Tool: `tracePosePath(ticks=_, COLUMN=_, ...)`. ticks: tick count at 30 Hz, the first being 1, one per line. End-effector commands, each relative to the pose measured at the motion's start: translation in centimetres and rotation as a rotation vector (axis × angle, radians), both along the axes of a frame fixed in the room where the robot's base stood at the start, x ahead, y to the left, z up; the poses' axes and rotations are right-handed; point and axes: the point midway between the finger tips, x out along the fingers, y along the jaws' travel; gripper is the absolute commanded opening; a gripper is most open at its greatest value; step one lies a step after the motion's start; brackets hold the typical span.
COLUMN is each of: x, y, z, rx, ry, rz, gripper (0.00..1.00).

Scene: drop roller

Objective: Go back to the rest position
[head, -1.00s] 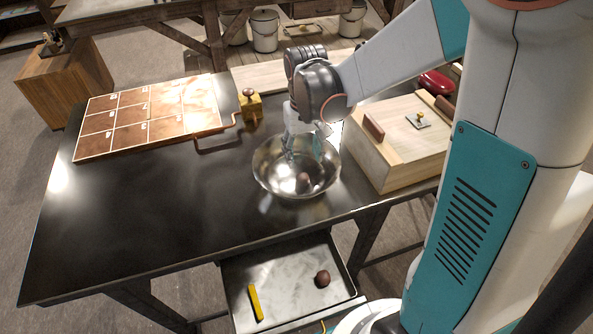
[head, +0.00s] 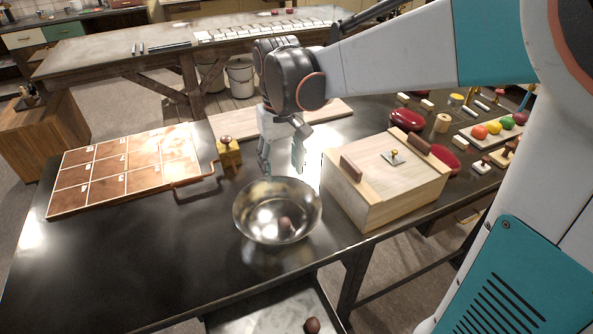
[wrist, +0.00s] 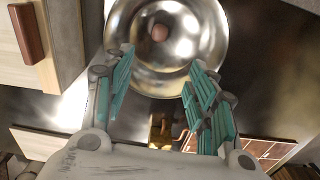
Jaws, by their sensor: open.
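My gripper (head: 281,160) is open and empty, pointing down above the dark table just behind the metal bowl in the head view. In the wrist view its teal-padded fingers (wrist: 160,85) are spread apart with nothing between them. The shiny metal bowl (head: 252,222) stands on the table with a small brown ball (head: 285,223) inside. The bowl (wrist: 205,62) and the ball (wrist: 159,32) also show in the wrist view, beyond the fingertips.
A wooden box (head: 385,190) with a small knob on its lid stands right of the bowl.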

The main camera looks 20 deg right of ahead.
Motion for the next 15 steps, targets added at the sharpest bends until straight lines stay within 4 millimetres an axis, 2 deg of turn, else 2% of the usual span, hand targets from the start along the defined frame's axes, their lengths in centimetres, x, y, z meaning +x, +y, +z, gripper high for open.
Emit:
tracePosePath(ticks=8, x=-0.6, y=0.0, z=0.1, rx=0.0, ry=-0.01, rz=0.001, gripper=0.52)
tracePosePath(ticks=15, x=-3.3, y=0.0, z=0.7, rx=0.0, ry=-0.111, rz=0.005, gripper=0.52)
